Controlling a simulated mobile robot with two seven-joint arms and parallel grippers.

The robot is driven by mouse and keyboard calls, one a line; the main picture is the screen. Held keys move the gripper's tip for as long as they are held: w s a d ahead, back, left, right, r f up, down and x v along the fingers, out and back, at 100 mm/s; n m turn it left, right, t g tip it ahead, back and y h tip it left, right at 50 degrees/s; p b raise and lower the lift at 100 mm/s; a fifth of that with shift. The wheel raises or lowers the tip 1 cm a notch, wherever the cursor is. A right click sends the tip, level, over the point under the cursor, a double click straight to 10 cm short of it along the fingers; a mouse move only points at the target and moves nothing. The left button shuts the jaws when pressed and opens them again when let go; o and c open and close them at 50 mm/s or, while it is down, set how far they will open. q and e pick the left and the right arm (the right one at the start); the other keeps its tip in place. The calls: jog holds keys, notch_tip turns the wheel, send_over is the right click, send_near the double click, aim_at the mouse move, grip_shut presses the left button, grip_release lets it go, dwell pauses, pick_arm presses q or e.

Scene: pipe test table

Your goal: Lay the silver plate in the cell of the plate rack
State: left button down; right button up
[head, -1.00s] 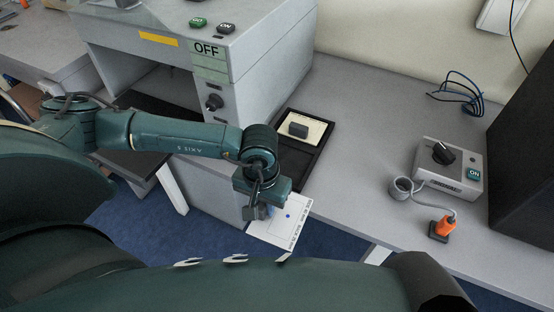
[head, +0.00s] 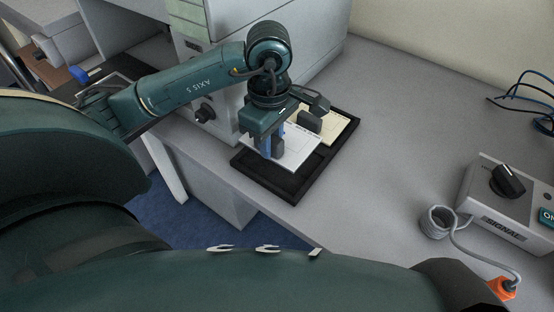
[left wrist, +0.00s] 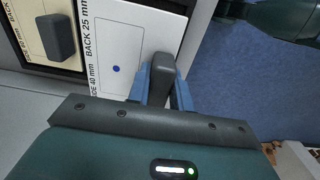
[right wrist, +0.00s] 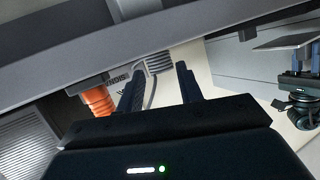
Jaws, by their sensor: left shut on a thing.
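The silver plate (head: 299,154), with printed text and a blue dot (left wrist: 116,68), is over the front cell of the black plate rack (head: 285,187). My left gripper (head: 271,143) is shut on the plate's dark grey block handle (left wrist: 157,78). The rack's dark floor or rim shows along the plate's front edge. I cannot tell whether the plate touches the rack. The plate also shows edge-on in the right wrist view (right wrist: 284,42). My right gripper (right wrist: 160,88) is open, with nothing held between its fingers; it is not in the head view.
A cream plate (head: 338,128) with a dark handle (head: 309,122) lies in the rack's rear cell. A grey cabinet (head: 215,75) stands left of the rack. The table between is clear.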

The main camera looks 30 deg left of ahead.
pick_arm(q)
jog(key=shift+f, duration=3.2)
pick_arm(e)
jog(key=shift+d+r, duration=0.1)
pick_arm(q)
jog(key=shift+f+b, duration=0.1)
jog(key=shift+b, duration=0.3)
jog(key=c, duration=1.5)
grip_release()
jog(key=shift+o, duration=1.2)
pick_arm(e)
jog(key=shift+s+d, duration=0.1)
jog(key=shift+s, duration=0.1)
